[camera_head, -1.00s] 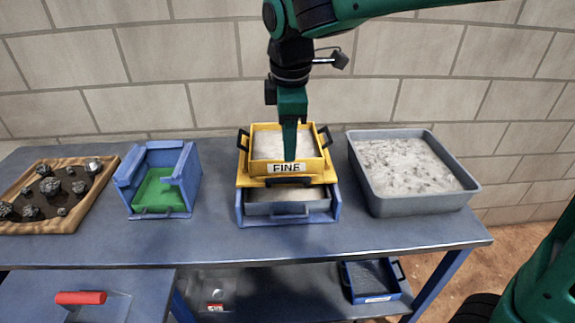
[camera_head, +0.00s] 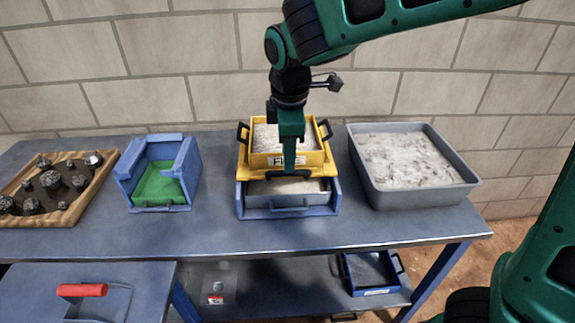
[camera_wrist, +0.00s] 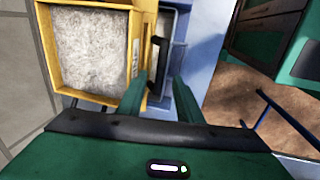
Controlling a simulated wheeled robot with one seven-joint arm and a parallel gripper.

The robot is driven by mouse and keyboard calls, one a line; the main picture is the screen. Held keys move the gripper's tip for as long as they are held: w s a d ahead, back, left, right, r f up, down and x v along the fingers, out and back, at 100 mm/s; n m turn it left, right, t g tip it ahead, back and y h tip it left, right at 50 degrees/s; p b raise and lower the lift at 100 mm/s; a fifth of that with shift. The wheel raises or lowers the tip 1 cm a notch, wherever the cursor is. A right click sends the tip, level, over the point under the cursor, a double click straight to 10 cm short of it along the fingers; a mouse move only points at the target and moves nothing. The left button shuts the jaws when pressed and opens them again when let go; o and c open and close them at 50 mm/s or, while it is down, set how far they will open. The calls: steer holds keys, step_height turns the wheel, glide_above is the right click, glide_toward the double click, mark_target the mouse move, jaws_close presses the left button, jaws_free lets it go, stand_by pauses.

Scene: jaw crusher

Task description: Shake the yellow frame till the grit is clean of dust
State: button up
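The yellow frame (camera_head: 244,166), labelled FINE, sits on a blue stand (camera_head: 240,201) on the bench. It holds pale, speckled grit (camera_head: 268,137), also seen in the wrist view (camera_wrist: 92,50). Black handles show at its sides, with another black handle (camera_wrist: 158,62) on its front. A grey pan (camera_head: 262,200) is under it in the stand. My gripper (camera_head: 289,170) is low at the frame's front and hides part of the label. In the wrist view its fingers (camera_wrist: 160,82) are apart, on either side of the front handle's line. I cannot tell whether they touch it.
A grey tub (camera_head: 470,192) of pale, dusty material stands right of the frame. A blue bin with a green floor (camera_head: 160,186) and a wooden tray (camera_head: 85,208) of dark rocks stand left. A blue tray (camera_head: 370,268) is on the lower shelf. The front bench strip is clear.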

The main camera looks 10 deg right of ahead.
steer(key=shift+w+f, duration=0.2)
steer(key=shift+f, duration=0.95)
steer(key=shift+w+f, duration=0.2)
steer(key=shift+f, duration=0.9)
